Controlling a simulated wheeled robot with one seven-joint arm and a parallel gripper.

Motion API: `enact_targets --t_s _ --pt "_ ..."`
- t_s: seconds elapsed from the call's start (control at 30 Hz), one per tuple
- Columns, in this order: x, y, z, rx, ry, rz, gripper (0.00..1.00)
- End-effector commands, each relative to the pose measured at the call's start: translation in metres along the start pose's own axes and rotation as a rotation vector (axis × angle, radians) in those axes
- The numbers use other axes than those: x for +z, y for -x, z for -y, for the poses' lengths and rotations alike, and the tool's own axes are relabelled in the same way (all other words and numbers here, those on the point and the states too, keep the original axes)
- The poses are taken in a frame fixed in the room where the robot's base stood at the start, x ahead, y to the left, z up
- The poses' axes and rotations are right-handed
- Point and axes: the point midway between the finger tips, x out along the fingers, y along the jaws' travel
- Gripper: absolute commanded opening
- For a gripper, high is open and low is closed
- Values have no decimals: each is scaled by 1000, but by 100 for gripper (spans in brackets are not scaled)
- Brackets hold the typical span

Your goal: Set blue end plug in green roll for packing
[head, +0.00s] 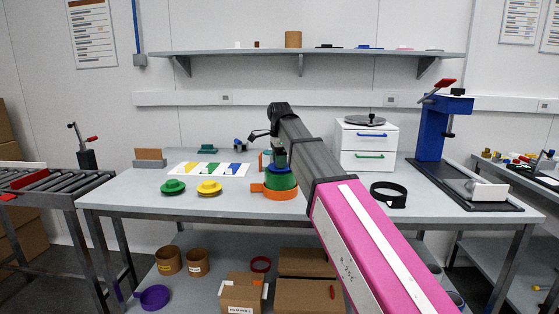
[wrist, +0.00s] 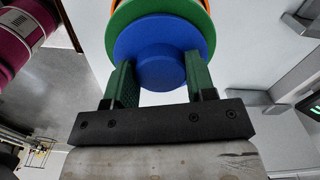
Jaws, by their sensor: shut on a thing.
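The blue end plug (wrist: 160,66), a disc with a round knob, fills the middle of the wrist view. My gripper (wrist: 158,62) is shut on it, with a dark green finger on each side of the knob. The green roll (wrist: 124,14) shows as a wider round edge behind the plug; the plug hides most of it. In the head view the green roll (head: 281,183) stands at the table's middle in an orange holder (head: 274,194), directly under my gripper. I cannot tell whether the plug is seated in the roll or just above it.
A green knobbed disc (head: 173,187) and a yellow one (head: 209,188) lie left on the table (head: 140,204). A colour-marked sheet (head: 207,170) lies behind them. A black ring (head: 388,194), white drawers (head: 367,147) and a blue press (head: 431,130) stand to the right.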

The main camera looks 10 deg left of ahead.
Motion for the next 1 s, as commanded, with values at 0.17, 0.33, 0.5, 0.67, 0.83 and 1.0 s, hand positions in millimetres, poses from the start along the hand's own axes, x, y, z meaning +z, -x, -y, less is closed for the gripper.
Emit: enact_targets --t_s 0.17,0.33,0.5,0.67,0.83,1.0 --pt "0 0 0 0 0 0 60" --pt "0 0 0 0 0 0 80" --pt "0 1 0 0 0 0 80" --pt "0 11 1 0 0 0 80" --pt "0 38 2 -2 0 0 80" --pt "0 70 2 -1 0 0 80"
